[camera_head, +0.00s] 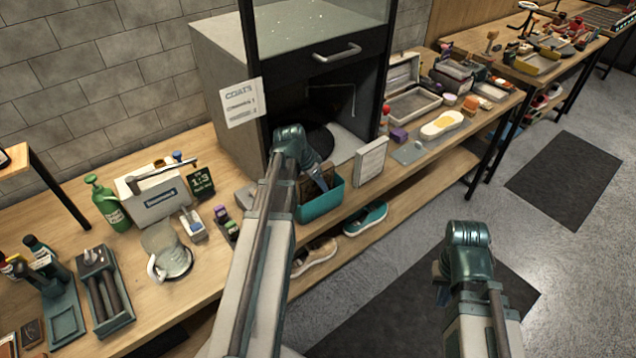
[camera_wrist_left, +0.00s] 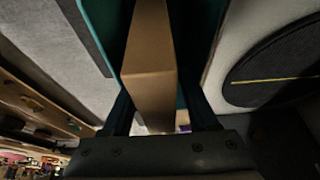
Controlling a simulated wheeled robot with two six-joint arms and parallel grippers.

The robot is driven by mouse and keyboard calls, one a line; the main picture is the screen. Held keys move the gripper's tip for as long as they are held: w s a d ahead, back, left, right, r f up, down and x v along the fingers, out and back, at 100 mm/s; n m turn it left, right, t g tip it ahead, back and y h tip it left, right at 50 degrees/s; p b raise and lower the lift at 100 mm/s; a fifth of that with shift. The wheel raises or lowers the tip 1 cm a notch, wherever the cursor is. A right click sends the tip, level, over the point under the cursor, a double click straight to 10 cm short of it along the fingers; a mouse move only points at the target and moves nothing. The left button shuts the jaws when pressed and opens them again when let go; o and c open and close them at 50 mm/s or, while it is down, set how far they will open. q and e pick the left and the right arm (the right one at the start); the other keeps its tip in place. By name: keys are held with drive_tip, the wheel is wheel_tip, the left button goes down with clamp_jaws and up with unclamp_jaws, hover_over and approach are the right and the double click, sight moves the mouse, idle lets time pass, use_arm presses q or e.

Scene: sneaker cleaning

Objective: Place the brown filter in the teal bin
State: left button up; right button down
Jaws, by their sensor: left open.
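The teal bin (camera_head: 322,205) stands at the table's front edge, below the open cabinet. My left gripper (camera_head: 318,178) reaches down into the bin's opening and is open. The brown filter (camera_head: 309,192) is partly visible inside the bin, largely hidden by my gripper. In the left wrist view, the brown filter (camera_wrist_left: 152,70) lies lengthwise between the spread fingers of my left gripper (camera_wrist_left: 160,108), with teal bin walls (camera_wrist_left: 198,35) on both sides. Whether it rests on the bin floor is hidden. My right gripper (camera_head: 442,285) hangs over the floor, away from the table; its jaw opening is unclear.
A pale pleated panel (camera_head: 371,160) stands just right of the bin. The dark-fronted cabinet (camera_head: 320,55) rises behind it. Sneakers (camera_head: 365,217) sit on the shelf below.

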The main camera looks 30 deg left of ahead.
use_arm(q)
drive_tip(key=shift+r, duration=0.1)
drive_tip(key=p+v, duration=1.1)
drive_tip(key=v, duration=0.1)
drive_tip(key=shift+r, duration=0.15)
drive_tip(key=s+d+g+y, duration=0.1)
drive_tip(key=s+d, duration=0.3)
drive_tip(key=d, duration=0.6)
drive_tip(key=s+d+f+g+y, duration=0.1)
drive_tip(key=s+d, duration=0.3)
drive_tip(key=d, duration=0.7)
drive_tip(key=s+d+g+y, duration=0.1)
drive_tip(key=s+d, duration=0.3)
drive_tip(key=d, duration=0.7)
drive_tip(key=shift+s+d+f+n+g, duration=0.2)
drive_tip(key=shift+f+n+g, duration=0.15)
drive_tip(key=shift+g, duration=0.25)
